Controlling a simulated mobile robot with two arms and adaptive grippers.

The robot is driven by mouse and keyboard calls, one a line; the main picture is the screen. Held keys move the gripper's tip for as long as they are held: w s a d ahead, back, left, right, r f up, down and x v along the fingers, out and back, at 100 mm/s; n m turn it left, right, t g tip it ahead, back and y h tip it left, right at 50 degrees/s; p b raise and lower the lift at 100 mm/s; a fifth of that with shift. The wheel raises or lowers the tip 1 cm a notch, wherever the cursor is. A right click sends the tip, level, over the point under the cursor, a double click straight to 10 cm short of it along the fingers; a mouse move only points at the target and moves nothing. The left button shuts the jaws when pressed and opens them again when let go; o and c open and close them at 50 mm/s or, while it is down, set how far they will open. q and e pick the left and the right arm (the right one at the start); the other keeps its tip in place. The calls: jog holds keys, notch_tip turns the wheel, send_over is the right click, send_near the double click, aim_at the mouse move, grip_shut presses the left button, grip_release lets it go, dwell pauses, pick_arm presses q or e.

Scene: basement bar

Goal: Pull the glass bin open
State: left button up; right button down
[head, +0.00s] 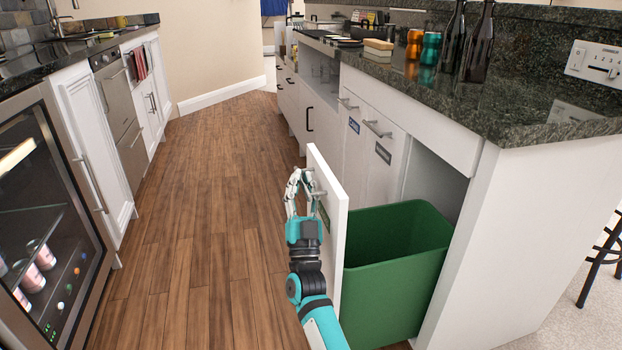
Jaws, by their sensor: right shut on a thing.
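The glass bin is a green tub (400,262) behind a white pull-out front panel (329,225) at the end of the white bar cabinet. The panel stands out from the cabinet face, and much of the tub shows behind it. My right gripper (300,188) is at the panel's outer face, shut on the handle (318,192) near its top. The fingers partly hide the handle. A label on the panel's outer face is mostly hidden. My left gripper is not in view.
Two closed fronts with labels (383,153) sit beside the bin. Dark bottles (478,45) and orange and teal cans stand on the dark counter (545,105). A glass-door fridge (50,225) is at left. The wooden floor (205,225) between is clear.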

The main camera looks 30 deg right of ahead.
jog(key=shift+a+f, duration=0.15)
jog(key=shift+a, duration=0.2)
jog(key=c, duration=1.6)
grip_release()
jog(key=shift+c, duration=0.2)
jog(key=v, duration=1.2)
